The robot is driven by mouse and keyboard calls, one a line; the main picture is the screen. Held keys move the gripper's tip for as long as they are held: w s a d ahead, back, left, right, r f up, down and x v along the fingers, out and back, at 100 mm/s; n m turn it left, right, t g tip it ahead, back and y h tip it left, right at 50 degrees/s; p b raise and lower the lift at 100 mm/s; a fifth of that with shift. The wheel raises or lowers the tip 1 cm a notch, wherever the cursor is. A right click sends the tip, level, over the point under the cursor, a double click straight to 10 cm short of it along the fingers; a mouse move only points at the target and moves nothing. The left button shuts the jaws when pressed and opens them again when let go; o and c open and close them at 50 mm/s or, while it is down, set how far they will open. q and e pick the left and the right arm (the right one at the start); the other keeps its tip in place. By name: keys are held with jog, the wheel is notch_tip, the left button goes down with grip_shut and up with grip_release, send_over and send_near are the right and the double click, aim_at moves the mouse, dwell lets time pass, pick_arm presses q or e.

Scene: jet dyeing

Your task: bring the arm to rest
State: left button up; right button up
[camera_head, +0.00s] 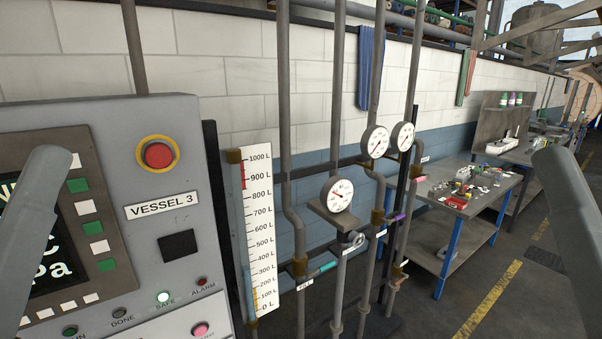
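My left arm shows as a grey link at the left edge, in front of the control panel's screen. My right arm shows as a grey link at the right edge, over the floor. Neither gripper's fingers can be seen. The grey control panel (113,238) is labelled VESSEL 3 and carries a red button (159,155) in a yellow ring.
A litre gauge board (261,215) stands right of the panel. Vertical pipes (285,110) with round dials (340,194) and valves are in the middle. A workbench (452,193) with small parts stands further right. Open floor with a yellow line (487,301) lies at lower right.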

notch_tip(320, 180, up, 21)
jog(key=p, duration=1.8)
jog(key=shift+r, duration=0.2)
jog(key=shift+w, duration=0.1)
